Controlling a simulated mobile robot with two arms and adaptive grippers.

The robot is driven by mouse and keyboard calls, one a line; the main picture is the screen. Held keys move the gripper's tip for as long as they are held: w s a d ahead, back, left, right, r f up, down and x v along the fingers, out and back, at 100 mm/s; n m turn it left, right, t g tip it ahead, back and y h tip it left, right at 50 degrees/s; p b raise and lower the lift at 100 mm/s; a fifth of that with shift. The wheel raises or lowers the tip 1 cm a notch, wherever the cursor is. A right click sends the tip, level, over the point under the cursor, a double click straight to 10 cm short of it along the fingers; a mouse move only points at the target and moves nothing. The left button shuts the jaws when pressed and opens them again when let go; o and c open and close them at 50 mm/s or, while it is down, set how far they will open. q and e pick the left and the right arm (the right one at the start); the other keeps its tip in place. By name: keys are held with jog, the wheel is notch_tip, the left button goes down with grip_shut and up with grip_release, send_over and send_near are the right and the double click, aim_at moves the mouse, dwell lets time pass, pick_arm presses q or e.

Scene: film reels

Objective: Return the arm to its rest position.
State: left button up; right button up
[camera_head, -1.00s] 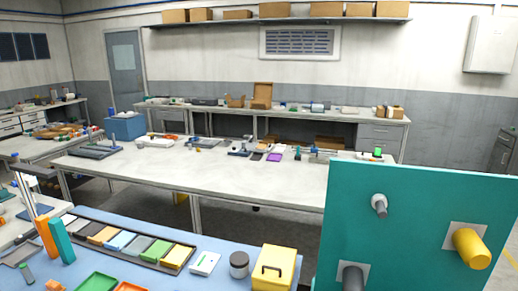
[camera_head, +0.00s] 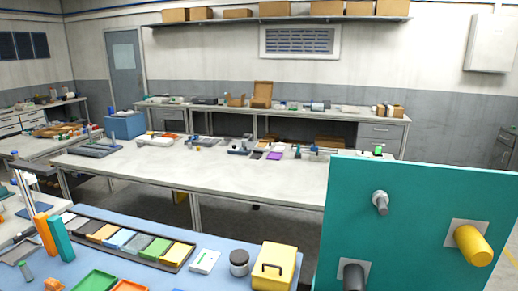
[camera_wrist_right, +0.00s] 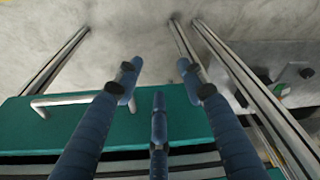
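Neither gripper shows in the head view. In the right wrist view my right gripper (camera_wrist_right: 158,82) has its three dark blue fingers spread apart, with nothing seen between them. A teal surface with a metal handle (camera_wrist_right: 72,101) lies behind the fingers in that view; I cannot tell whether they touch it. My left gripper is out of view. In the head view an upright teal panel (camera_head: 410,180) stands at the right front, with a grey peg (camera_head: 380,203), a yellow peg (camera_head: 474,245) and a dark peg (camera_head: 353,275). No film reel is recognisable.
A blue-topped bench (camera_head: 215,280) at the front holds a row of coloured tiles (camera_head: 115,240), a dark jar (camera_head: 239,263) and a yellow box (camera_head: 273,267). A long white table (camera_head: 210,180) stands behind. Metal rails (camera_wrist_right: 55,62) and grey floor show in the right wrist view.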

jog(key=s+d+f+g+b, duration=0.1)
jog(key=s+d+f, duration=0.2)
jog(key=s+f, duration=1.5)
notch_tip(320, 180, down, 4)
jog(key=shift+s+d+r+g, duration=0.15)
jog(key=shift+s+r+g, duration=0.15)
jog(key=shift+s, duration=0.1)
